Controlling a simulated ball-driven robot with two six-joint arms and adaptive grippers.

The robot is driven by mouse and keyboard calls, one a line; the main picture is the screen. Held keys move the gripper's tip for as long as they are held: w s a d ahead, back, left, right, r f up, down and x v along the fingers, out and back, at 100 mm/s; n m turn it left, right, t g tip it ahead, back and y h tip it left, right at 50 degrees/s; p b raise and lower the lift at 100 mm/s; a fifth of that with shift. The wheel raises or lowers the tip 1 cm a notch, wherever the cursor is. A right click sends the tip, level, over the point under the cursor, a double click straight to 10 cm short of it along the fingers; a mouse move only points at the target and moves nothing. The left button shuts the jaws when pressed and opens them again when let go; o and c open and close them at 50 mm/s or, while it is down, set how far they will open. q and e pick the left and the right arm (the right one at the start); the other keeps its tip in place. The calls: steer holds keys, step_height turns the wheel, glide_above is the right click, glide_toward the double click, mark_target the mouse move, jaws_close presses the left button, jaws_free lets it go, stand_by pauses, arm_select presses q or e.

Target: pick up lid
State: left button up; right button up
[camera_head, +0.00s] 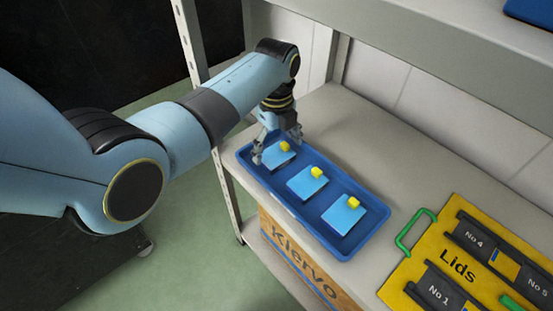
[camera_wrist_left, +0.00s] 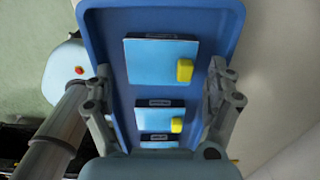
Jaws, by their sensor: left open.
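Three light blue square lids with yellow knobs lie in a row in a blue tray (camera_head: 374,245). The far lid (camera_head: 274,157), the middle lid (camera_head: 303,187) and the near lid (camera_head: 339,219) all show in the head view. My left gripper (camera_head: 278,149) is open above the far end of the tray, with its fingers on either side of the far lid. In the left wrist view the open fingers of my left gripper (camera_wrist_left: 163,84) straddle the tray (camera_wrist_left: 222,20), with nothing held between them. My right gripper is not in view.
The tray stands on a light shelf (camera_head: 395,160) with a metal upright (camera_head: 190,40) to its left. A yellow board (camera_head: 410,277) marked "Lids", with a green handle (camera_head: 413,232) and dark numbered slots, lies at the right. A cardboard box (camera_head: 300,262) marked "Kiervo" is below.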

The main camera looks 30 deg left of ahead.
arm_select(q)
step_height(320, 180, down, 2)
steer(key=shift+f, duration=0.1)
steer(key=shift+c, duration=0.3)
steer(key=c, duration=0.9)
